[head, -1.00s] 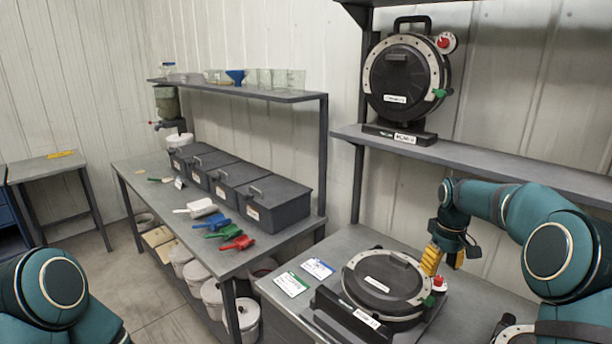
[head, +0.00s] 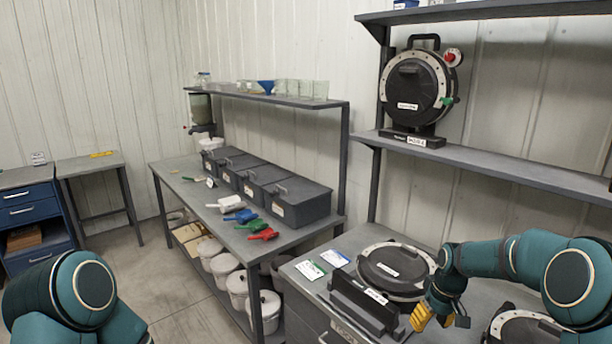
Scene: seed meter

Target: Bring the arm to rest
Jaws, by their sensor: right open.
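My right gripper (head: 433,318) has yellow fingers and is open and empty. It points down over the right bench, at the front right of the round black seed meter (head: 395,266). I cannot tell whether its fingertips touch the bench or the meter's stand (head: 362,303). My right arm comes in from the right edge, bent at the elbow. My left arm shows only as a teal joint in the lower left corner; its gripper is out of the picture.
Another meter (head: 418,88) stands upright on the wall shelf (head: 500,170). A third round device (head: 528,329) is partly hidden under my right arm. Two cards (head: 309,270) lie left of the meter. The left bench holds dark bins (head: 298,203) and coloured scoops (head: 264,235).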

